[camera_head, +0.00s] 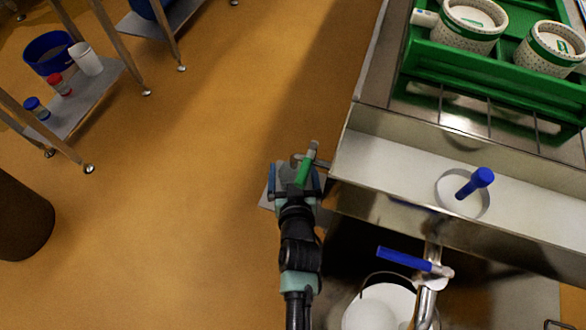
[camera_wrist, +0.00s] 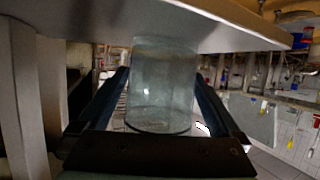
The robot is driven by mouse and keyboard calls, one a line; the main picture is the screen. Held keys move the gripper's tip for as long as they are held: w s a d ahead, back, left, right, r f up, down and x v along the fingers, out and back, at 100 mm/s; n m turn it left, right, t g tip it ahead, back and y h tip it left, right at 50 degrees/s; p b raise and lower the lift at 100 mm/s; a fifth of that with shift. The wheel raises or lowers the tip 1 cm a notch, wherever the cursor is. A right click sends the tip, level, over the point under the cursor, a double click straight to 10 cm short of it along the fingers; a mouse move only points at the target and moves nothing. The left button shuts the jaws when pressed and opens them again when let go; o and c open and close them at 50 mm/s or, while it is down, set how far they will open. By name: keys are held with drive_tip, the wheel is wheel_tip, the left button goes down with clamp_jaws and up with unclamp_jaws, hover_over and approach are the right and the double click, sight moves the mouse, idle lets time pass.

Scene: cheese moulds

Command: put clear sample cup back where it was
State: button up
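My gripper (camera_head: 296,178) is just left of the steel bench's left end in the head view. In the wrist view, a clear, slightly bluish cup (camera_wrist: 162,92) is upright in the picture between my two dark fingers. The fingertips lie against its two sides, so my gripper looks shut on it. The cup's upper part overlaps the edge of a pale surface (camera_wrist: 225,32); I cannot tell whether they touch. In the head view I cannot make the cup out clearly.
A green crate (camera_head: 430,58) holds speckled moulds (camera_head: 468,38). A blue-levered tap (camera_head: 405,259) stands near my arm. A low shelf (camera_head: 95,98) is at the upper left. Open floor lies left.

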drive_tip(key=shift+r, duration=0.1)
drive_tip(key=shift+s+r+p, duration=0.15)
drive_tip(key=shift+s+p, duration=0.05)
drive_tip(key=shift+p, duration=0.1)
drive_tip(key=p+v, duration=0.2)
drive_tip(key=v, duration=0.9)
drive_tip(key=shift+s, duration=0.25)
drive_tip(key=shift+d, duration=0.1)
